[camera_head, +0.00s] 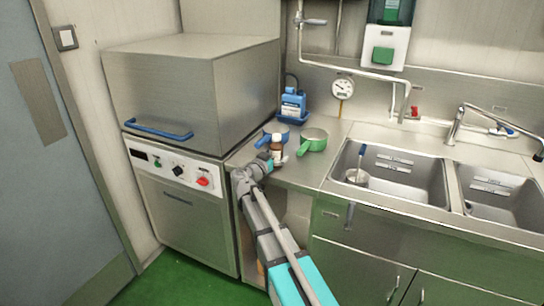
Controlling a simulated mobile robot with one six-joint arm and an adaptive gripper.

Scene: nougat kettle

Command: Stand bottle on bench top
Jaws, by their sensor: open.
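A small brown bottle (277,142) with a pale label stands upright at the front left of the steel bench top (306,178). My gripper (277,159) is open at the bottle's lower part, with the arm reaching up from the front. Whether the fingers touch the bottle, and whether its base rests on the bench, is too small to tell. The bottle's lower end is partly hidden by my gripper.
A dishwasher (190,95) rises on the left; sinks (385,172) lie right.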

